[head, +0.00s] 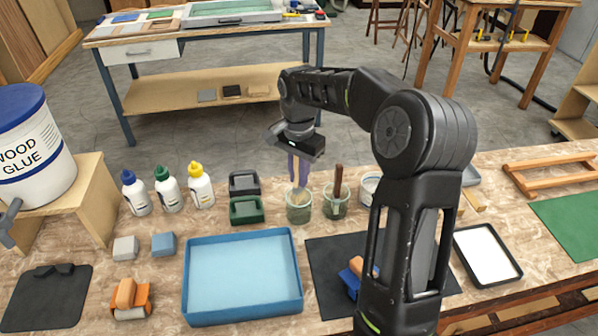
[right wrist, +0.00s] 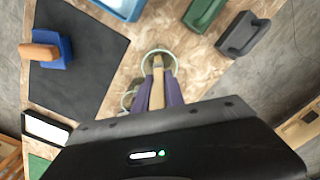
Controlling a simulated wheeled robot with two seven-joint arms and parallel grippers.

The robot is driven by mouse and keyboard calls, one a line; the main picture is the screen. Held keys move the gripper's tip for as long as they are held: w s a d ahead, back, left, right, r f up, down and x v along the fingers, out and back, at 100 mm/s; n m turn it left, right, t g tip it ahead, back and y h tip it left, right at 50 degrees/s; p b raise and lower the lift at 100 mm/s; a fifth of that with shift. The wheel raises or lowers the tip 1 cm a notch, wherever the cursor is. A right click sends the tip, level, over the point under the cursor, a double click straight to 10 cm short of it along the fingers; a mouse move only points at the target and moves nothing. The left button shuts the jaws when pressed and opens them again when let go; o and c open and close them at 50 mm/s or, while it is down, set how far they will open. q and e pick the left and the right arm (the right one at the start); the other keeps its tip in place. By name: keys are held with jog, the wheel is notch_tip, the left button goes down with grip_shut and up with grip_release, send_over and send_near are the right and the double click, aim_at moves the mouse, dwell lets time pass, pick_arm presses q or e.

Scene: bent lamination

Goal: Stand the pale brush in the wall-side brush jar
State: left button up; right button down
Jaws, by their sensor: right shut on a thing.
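My right gripper (head: 298,168) is shut on the pale brush (head: 300,192), with purple fingers on either side of it. The right wrist view also shows the pale brush (right wrist: 158,76) between the fingers (right wrist: 158,94). The brush points down, roughly upright, at the mouth of a greenish glass jar (head: 299,213). Its lower end overlaps the jar opening; how deep it reaches is unclear. This jar also shows in the right wrist view (right wrist: 147,64). A second glass jar (head: 335,209) stands just right of it and holds a dark brown handle (head: 338,180). My left gripper is not in view.
A green block (head: 246,210) and a dark grey block (head: 244,183) sit left of the jars. A blue tray (head: 243,275) lies in front, a black mat (head: 325,270) to its right. Three glue bottles (head: 168,190) stand further left. A white pot (head: 369,186) is close right.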

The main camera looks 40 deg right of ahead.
jog(key=shift+f+b, duration=0.75)
jog(key=shift+f, duration=0.7)
jog(key=c, duration=1.3)
grip_release()
jog(key=shift+r, duration=0.1)
jog(key=shift+r, duration=3.85)
